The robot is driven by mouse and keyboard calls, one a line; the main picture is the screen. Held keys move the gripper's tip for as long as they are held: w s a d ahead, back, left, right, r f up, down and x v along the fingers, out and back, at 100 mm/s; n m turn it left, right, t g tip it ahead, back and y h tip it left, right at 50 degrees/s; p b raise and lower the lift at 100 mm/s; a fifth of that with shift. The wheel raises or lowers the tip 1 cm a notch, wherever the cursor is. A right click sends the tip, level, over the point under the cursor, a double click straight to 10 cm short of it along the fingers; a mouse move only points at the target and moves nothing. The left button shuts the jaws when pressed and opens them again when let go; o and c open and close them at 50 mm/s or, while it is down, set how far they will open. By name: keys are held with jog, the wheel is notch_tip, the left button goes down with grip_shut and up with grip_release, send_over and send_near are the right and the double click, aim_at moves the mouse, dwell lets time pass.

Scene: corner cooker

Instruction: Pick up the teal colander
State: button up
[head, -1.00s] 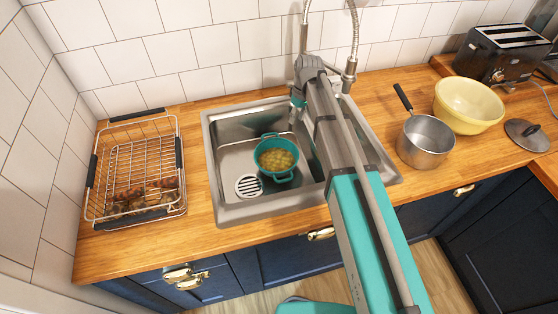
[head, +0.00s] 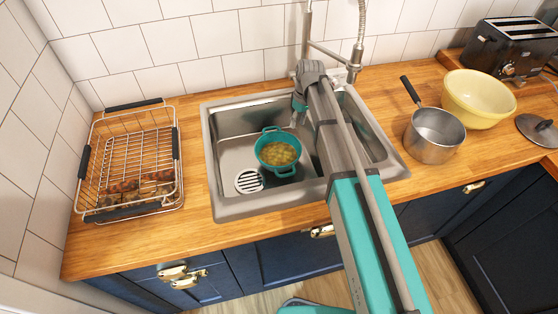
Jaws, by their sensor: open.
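The teal colander (head: 283,169) stands upright in the metal sink, with a small handle at its back and one at its front. Yellowish pieces of food (head: 278,153) lie inside it. My gripper (head: 299,116) is over the sink, just behind and to the right of the colander in the picture. It appears apart from the colander and empty. My arm hides part of the gripper, and the fingertips are small and hard to make out.
The sink (head: 232,207) has raised walls around the colander and a round drain (head: 249,181). A wire dish rack (head: 178,190) stands at left. A saucepan (head: 434,150), a yellow bowl (head: 478,118), a lid (head: 537,130) and a toaster (head: 510,62) stand at right. The tap (head: 357,50) rises behind.

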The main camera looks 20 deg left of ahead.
aim_at(294, 139)
jog(key=shift+s+a+f+b, duration=0.1)
jog(key=shift+s+f+b, duration=0.05)
jog(key=shift+f+b, duration=0.65)
jog(key=shift+s+a+f+b, duration=0.1)
jog(key=shift+f+b, duration=0.45)
jog(key=shift+f, duration=0.3)
jog(key=shift+f, duration=0.1)
jog(key=f+b, duration=0.2)
jog(key=s+f+b, duration=0.1)
jog(key=f+b, duration=0.2)
jog(key=shift+a, duration=0.15)
jog(key=shift+r, duration=0.1)
grip_shut()
